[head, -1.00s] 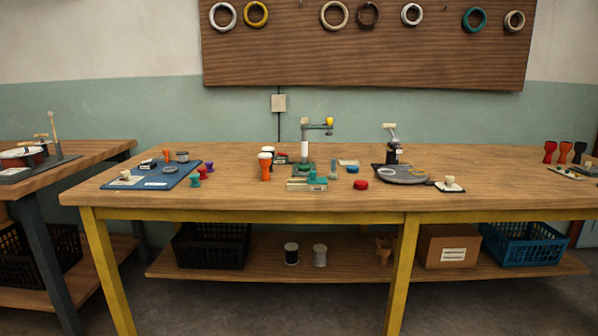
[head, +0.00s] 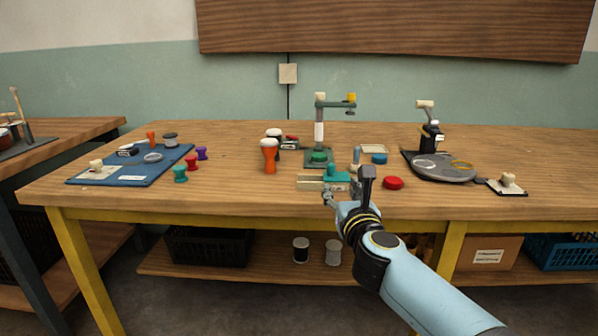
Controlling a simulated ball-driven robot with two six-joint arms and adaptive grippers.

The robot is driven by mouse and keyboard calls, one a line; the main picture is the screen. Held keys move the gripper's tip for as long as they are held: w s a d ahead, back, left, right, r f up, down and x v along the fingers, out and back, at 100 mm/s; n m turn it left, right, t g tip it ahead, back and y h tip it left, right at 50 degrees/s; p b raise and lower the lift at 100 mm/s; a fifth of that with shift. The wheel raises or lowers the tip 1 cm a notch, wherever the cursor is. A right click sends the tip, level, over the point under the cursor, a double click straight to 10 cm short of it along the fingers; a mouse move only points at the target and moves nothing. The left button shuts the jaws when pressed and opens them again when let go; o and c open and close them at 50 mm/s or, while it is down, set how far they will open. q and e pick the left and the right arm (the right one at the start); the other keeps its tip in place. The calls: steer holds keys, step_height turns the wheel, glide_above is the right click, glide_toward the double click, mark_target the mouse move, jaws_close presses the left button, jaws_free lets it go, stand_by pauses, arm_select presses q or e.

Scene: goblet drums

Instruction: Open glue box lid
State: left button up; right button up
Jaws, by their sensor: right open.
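My right gripper (head: 348,186) reaches in from the lower right. It is open and empty, its fingers apart at the table's front edge. A low cream and teal box-like piece (head: 312,184) lies just left of and behind the fingers, partly covered by them. A red round, lidded-looking piece (head: 393,183) sits just right of the gripper, and a blue round one (head: 379,158) sits behind it. I cannot tell which is the glue box; no lid stands visibly open. My left gripper is not in view.
A press stand (head: 319,132) rises behind the gripper. Goblet drums, one orange and white (head: 269,155), stand left of it. A blue mat (head: 150,178) with small parts lies at left. A dark plate with a grey disc (head: 443,172) is at right.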

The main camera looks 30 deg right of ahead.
mark_target(332, 168)
steer(key=x, duration=0.3)
steer(key=b+x, duration=0.1)
steer(key=x, duration=0.3)
steer(key=r+b+x, duration=0.1)
steer(key=x, duration=0.2)
steer(key=shift+w, duration=0.25)
steer(key=shift+w+d+r, duration=0.1)
steer(key=shift+w+d, duration=0.1)
steer(key=shift+w, duration=0.2)
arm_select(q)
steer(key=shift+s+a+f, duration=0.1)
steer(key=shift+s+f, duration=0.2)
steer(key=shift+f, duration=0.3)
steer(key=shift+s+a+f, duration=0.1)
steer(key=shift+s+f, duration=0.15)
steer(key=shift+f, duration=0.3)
arm_select(e)
jaws_close()
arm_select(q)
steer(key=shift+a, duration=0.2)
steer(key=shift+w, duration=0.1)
arm_select(e)
steer(key=shift+w+f, duration=0.1)
steer(key=shift+f, duration=0.15)
